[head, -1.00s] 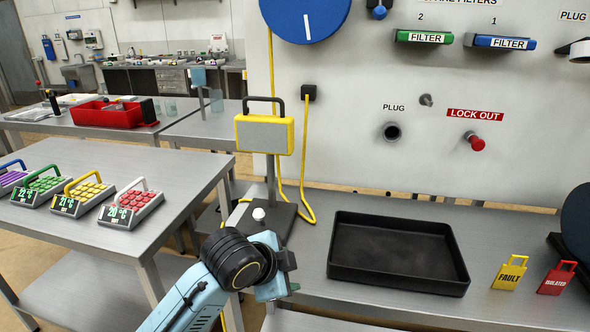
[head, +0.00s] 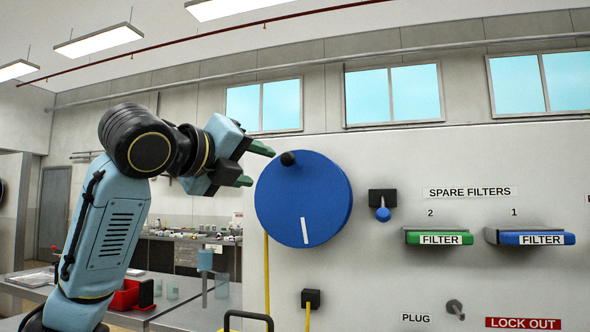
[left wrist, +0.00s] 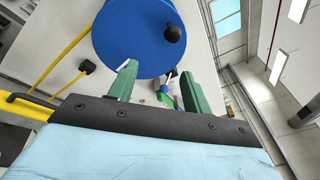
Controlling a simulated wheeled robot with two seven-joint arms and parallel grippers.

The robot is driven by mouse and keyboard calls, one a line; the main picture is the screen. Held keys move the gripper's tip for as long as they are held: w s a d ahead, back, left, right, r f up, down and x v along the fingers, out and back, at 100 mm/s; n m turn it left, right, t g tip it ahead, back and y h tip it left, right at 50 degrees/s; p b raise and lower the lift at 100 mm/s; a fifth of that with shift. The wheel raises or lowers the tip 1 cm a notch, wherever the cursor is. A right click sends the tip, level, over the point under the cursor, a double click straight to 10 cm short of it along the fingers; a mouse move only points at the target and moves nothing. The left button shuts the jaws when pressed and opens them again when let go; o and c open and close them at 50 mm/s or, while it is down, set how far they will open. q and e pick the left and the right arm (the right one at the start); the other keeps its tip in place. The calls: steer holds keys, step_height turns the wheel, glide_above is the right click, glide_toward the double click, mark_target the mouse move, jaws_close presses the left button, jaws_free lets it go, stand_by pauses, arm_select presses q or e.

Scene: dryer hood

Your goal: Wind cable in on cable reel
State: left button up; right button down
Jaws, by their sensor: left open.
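The cable reel (head: 318,205) is a large blue disc on the white panel, with a white mark low on its face and a black knob (head: 288,159) near its upper left rim. A yellow cable (head: 267,285) hangs down from its left side. My left gripper (head: 262,165) is open and empty, just left of the knob, its green fingertips pointing right; it does not appear to touch the knob. In the left wrist view the reel (left wrist: 130,35) and knob (left wrist: 173,33) lie beyond the two green fingers (left wrist: 158,85). My right gripper is not in view.
A cable socket (head: 310,298) sits below the reel. A small blue-knobbed fitting (head: 383,213) and the green (head: 438,238) and blue (head: 530,238) filters are to its right. A yellow-framed object's black handle (head: 248,317) shows below. Free space lies above the panel.

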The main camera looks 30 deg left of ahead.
mark_target(283, 157)
arm_select(q)
steer(key=shift+m+t, duration=0.3)
steer(key=w+r, duration=0.1)
steer(key=w, duration=0.6)
steer(key=w+r+p, duration=0.1)
steer(key=w, duration=0.3)
steer(key=shift+a+r, duration=0.2)
steer(key=shift+r, duration=0.15)
steer(key=shift+w, duration=0.45)
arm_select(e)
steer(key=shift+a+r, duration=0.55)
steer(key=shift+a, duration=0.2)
arm_select(q)
jaws_close()
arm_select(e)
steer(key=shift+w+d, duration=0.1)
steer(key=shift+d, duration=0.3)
